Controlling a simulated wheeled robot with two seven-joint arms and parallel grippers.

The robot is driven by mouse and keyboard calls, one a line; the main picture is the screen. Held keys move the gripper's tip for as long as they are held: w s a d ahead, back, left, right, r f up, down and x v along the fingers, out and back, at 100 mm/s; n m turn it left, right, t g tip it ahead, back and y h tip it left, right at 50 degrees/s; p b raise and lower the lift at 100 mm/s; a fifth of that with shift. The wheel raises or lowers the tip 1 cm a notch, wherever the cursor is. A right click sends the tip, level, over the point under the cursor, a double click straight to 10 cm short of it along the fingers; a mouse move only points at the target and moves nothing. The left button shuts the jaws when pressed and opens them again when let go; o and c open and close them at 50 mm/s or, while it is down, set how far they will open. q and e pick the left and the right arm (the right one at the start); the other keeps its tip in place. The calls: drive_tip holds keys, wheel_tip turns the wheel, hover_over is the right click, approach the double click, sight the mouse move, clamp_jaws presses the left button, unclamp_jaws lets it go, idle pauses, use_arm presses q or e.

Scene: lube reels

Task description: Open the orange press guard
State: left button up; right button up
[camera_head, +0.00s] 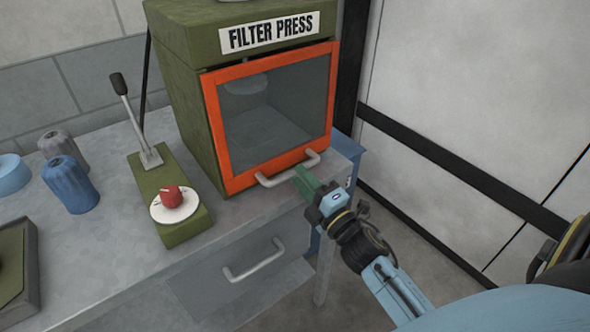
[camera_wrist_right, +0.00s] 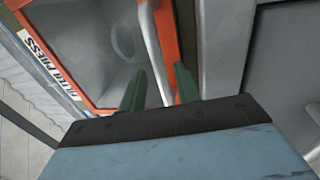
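The orange press guard (camera_head: 222,132) is a framed clear window on the front of the olive filter press (camera_head: 187,100), and it looks closed against the press. A pale bar handle (camera_head: 276,180) runs along its lower edge. My right gripper (camera_head: 302,179) is at the right part of this handle. In the right wrist view, the handle (camera_wrist_right: 152,45) passes between the two green fingers of my right gripper (camera_wrist_right: 160,88). The fingers are apart, with gaps visible beside the bar. The guard's orange frame (camera_wrist_right: 165,42) also shows there. My left gripper is not in view.
A control box (camera_head: 178,228) with a red knob (camera_head: 172,197) and a lever (camera_head: 135,120) stand left of the press. Blue and grey containers (camera_head: 70,186) stand farther left. A drawer handle (camera_head: 254,262) sticks out below the bench top. Open floor lies to the right.

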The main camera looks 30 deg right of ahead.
drive_tip(key=shift+x, duration=1.65)
clamp_jaws()
